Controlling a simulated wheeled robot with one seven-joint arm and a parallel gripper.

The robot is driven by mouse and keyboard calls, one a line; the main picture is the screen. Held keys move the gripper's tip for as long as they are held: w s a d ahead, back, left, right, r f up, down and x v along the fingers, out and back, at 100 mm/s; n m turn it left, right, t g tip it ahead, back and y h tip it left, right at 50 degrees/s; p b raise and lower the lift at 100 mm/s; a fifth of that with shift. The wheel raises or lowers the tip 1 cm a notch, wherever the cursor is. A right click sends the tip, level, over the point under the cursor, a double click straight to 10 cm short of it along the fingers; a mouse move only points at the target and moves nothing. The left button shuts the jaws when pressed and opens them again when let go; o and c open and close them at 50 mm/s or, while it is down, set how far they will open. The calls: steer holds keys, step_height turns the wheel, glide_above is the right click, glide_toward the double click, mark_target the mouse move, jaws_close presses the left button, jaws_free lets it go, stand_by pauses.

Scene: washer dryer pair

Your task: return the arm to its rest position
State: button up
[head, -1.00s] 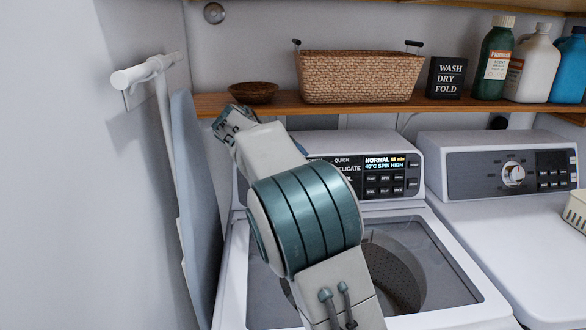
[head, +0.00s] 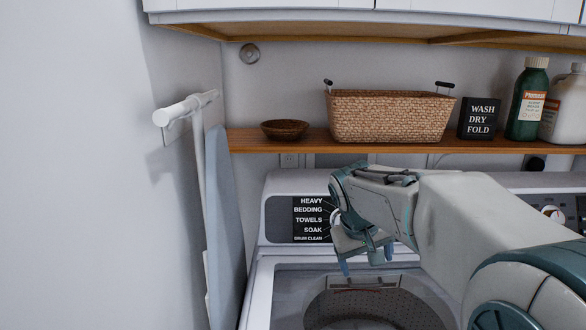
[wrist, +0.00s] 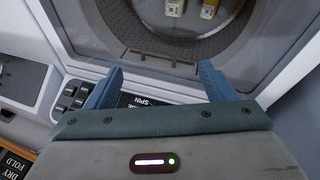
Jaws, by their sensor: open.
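My gripper (head: 362,258) hangs in front of the washer's control panel, above the back of the open tub, with its fingers pointing down. In the wrist view its two blue fingers (wrist: 158,88) are spread apart with nothing between them. My arm reaches in from the right side of the head view and hides part of the panel. The washer (head: 262,290) stands below with its drum (head: 370,305) showing. In the wrist view the drum (wrist: 150,38) holds small pale and yellow items (wrist: 209,9).
A wooden shelf (head: 250,140) above carries a small bowl (head: 285,129), a wicker basket (head: 388,117), a sign (head: 480,118) and bottles (head: 527,100). An ironing board (head: 222,215) hangs on the left wall. Cabinets (head: 450,12) overhang the top.

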steer(key=s+f+y, duration=0.1)
steer(key=s+f, duration=0.1)
steer(key=s, duration=0.4)
steer(key=s+f+m+y, duration=0.1)
steer(key=s+f, duration=0.2)
steer(key=s, duration=0.4)
steer(key=s+f+m, duration=0.1)
steer(key=s+f, duration=0.1)
steer(key=s, duration=0.4)
steer(key=shift+s+a+f+g+y, duration=0.1)
steer(key=shift+s+f+g+y, duration=0.2)
steer(key=shift+s+y, duration=0.1)
steer(key=shift+s+f, duration=0.2)
steer(key=shift+s, duration=0.15)
